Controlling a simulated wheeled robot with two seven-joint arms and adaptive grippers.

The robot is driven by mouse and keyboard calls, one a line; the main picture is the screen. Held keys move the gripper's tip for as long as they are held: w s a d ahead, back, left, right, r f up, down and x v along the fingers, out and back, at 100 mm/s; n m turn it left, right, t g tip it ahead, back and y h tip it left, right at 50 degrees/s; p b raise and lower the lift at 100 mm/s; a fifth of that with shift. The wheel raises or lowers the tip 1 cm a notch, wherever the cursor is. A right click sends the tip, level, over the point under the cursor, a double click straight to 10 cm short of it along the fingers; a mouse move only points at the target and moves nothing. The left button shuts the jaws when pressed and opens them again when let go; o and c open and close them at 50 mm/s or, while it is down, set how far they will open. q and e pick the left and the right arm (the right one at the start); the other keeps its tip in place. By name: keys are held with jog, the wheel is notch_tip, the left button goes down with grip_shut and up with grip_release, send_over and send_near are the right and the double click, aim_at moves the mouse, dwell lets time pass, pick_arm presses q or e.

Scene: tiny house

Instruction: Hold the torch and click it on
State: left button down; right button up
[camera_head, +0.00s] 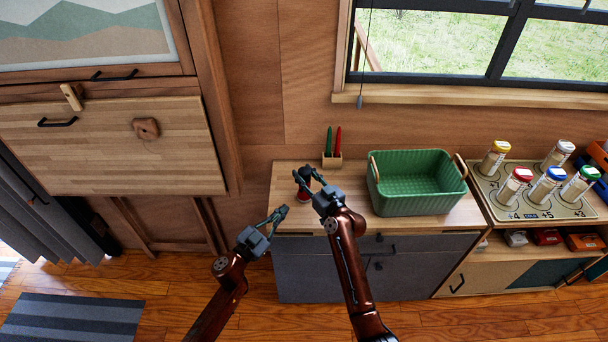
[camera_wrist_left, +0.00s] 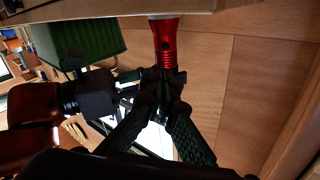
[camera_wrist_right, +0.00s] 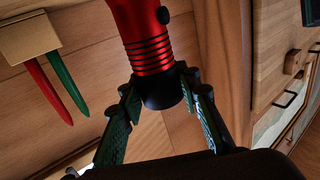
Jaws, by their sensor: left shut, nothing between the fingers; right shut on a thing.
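The torch (camera_head: 303,198) is red with a black end cap. My right gripper (camera_head: 311,178) is shut on that black end, at the left end of the counter. In the right wrist view, the torch (camera_wrist_right: 148,38) shows black grooves and a small black button on its side, with the cap between the fingers (camera_wrist_right: 160,98). My left gripper (camera_head: 283,215) is shut and empty, lower and to the left, apart from the torch. The left wrist view shows the torch (camera_wrist_left: 166,38) beyond the left fingertips (camera_wrist_left: 163,78). Whether the torch touches the counter is unclear.
The counter (camera_head: 347,199) carries a green basket (camera_head: 417,193) on the right. A small wooden holder (camera_head: 332,160) with a green and a red pen stands at the back. A tray (camera_head: 525,205) of several jars is farther right. Free space lies left of the counter.

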aim_at(301, 191)
pick_arm(q)
notch_tip(301, 191, up, 7)
jog(key=s+n+t+y, duration=0.1)
jog(key=n+t, duration=0.6)
jog(key=n, duration=0.9)
jog(key=f+n+y, duration=0.2)
jog(key=n+y, duration=0.2)
jog(key=n, duration=0.2)
jog(key=f+n+y, duration=0.3)
jog(key=n+y, duration=0.2)
jog(key=n, duration=0.2)
jog(key=a+f+n+y, duration=0.1)
jog(key=f+n+y, duration=0.1)
jog(key=n+y, duration=0.2)
jog(key=shift+w+a+f+n+g+y, duration=0.1)
jog(key=shift+w+n+g+y, duration=0.1)
jog(key=shift+n, duration=0.65)
jog(key=shift+w+f+n+g+y, duration=0.1)
jog(key=shift+n+g, duration=0.1)
jog(key=shift+n, duration=0.65)
jog(key=shift+s+d+f+n+g, duration=0.1)
jog(key=shift+d+f+n+g, duration=0.25)
jog(key=shift+f+n, duration=0.15)
jog(key=shift+w+d, duration=0.85)
jog(key=shift+w, duration=0.35)
jog(key=shift+w+d, duration=0.8)
jog(key=shift+w, duration=0.4)
jog(key=shift+w+d, duration=0.85)
jog(key=shift+w, duration=0.35)
jog(key=shift+w+d, duration=0.1)
